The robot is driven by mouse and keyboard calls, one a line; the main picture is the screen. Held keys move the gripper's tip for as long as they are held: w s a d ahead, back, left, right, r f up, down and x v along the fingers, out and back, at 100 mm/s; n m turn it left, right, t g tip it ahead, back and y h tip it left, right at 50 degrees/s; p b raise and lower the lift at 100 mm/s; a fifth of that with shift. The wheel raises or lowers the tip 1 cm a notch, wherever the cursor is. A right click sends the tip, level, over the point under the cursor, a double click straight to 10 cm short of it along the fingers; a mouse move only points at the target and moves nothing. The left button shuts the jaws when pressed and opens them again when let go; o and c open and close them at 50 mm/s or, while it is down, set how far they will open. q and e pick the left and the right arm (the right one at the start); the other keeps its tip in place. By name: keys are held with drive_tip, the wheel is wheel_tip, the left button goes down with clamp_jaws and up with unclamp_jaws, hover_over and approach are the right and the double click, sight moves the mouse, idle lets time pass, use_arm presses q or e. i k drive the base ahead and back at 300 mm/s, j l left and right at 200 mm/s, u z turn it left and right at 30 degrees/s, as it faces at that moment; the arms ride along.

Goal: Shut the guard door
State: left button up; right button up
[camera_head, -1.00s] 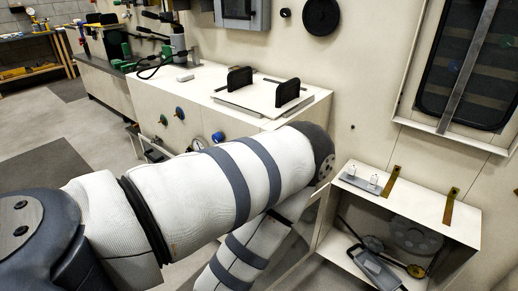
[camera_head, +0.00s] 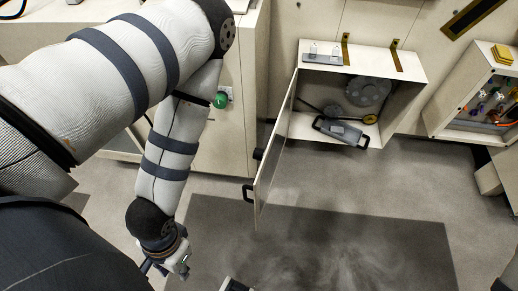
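The guard door (camera_head: 275,157) is a thin pale panel hinged at the left side of a cream box (camera_head: 413,72). It stands wide open, swung out toward me and seen nearly edge-on. A black handle (camera_head: 248,193) sits on its left face near the free edge. My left gripper (camera_head: 172,266) hangs low, left of the door and nearer to me, apart from it. Its fingers are small and partly hidden, so I cannot tell whether they are open.
Inside the box are grey and yellow wheels (camera_head: 369,91) and a grey tray with black handles (camera_head: 340,131). A cabinet with a green knob (camera_head: 220,100) stands left of the door. Another open box (camera_head: 440,113) is at right. The dark floor mat (camera_head: 350,240) is clear before the box.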

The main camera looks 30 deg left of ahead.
sight(263, 182)
drive_tip(key=j+z, duration=0.35)
drive_tip(key=j, duration=1.1)
drive_tip(key=k+j+u, duration=0.15)
drive_tip(key=k, duration=0.25)
drive_tip(key=k+j+u, duration=0.2)
drive_tip(key=k, duration=0.2)
drive_tip(key=l, duration=0.1)
